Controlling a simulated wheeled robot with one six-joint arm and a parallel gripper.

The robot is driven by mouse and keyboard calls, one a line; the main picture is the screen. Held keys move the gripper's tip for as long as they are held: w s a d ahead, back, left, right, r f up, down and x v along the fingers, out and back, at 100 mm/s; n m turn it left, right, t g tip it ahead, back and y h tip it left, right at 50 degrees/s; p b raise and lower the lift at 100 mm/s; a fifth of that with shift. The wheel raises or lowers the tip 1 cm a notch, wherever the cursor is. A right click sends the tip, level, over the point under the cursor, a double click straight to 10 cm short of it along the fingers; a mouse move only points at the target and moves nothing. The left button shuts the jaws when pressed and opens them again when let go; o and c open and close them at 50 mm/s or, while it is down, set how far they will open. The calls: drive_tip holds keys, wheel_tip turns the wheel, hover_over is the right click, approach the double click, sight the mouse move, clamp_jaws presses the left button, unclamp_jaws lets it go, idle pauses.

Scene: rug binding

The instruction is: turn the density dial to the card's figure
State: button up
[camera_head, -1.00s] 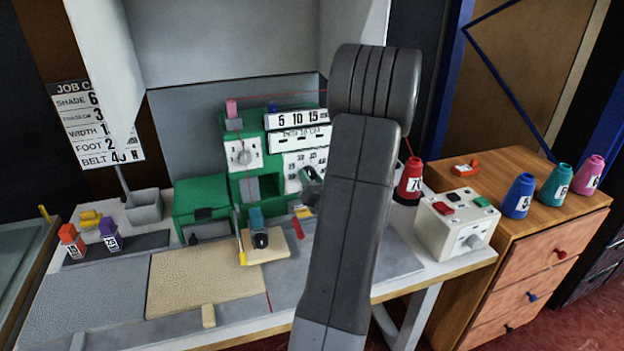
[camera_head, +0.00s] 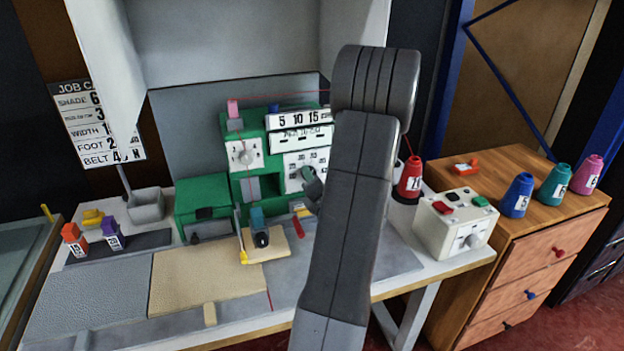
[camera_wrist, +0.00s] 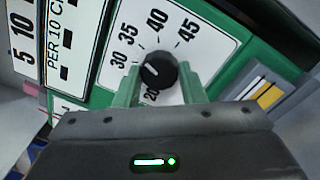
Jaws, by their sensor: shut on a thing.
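The density dial's black knob (camera_wrist: 158,72) sits on a white plate with figures such as 30, 35, 40 and 45 in the wrist view. Its short white mark points left and slightly up, roughly toward 30. My gripper (camera_wrist: 160,84) is shut on the knob, one green finger on each side. In the head view the dial plate (camera_head: 293,165) is on the front of the green machine (camera_head: 223,190), and my gripper (camera_head: 313,185) partly covers the knob. The job card (camera_head: 97,125) hangs at the left; its right side is cut off by a white panel and its figures are only partly readable.
A second dial (camera_head: 243,155) is left of this one. A red cone (camera_head: 410,178) and a white control box (camera_head: 455,220) stand to the right. A beige piece (camera_head: 205,280) lies on the bench in front. My arm crosses the bench's middle.

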drive_tip(key=o, duration=1)
drive_tip(key=b+v, duration=0.1)
drive_tip(key=v, duration=1.3)
drive_tip(key=shift+b, duration=0.35)
drive_tip(key=shift+w+a, duration=0.1)
drive_tip(key=shift+w, duration=0.05)
drive_tip(key=p+x, duration=0.1)
drive_tip(key=x, duration=1.2)
drive_tip(key=shift+w+p, duration=0.3)
drive_tip(key=shift+p, duration=0.05)
drive_tip(key=shift+s, duration=0.1)
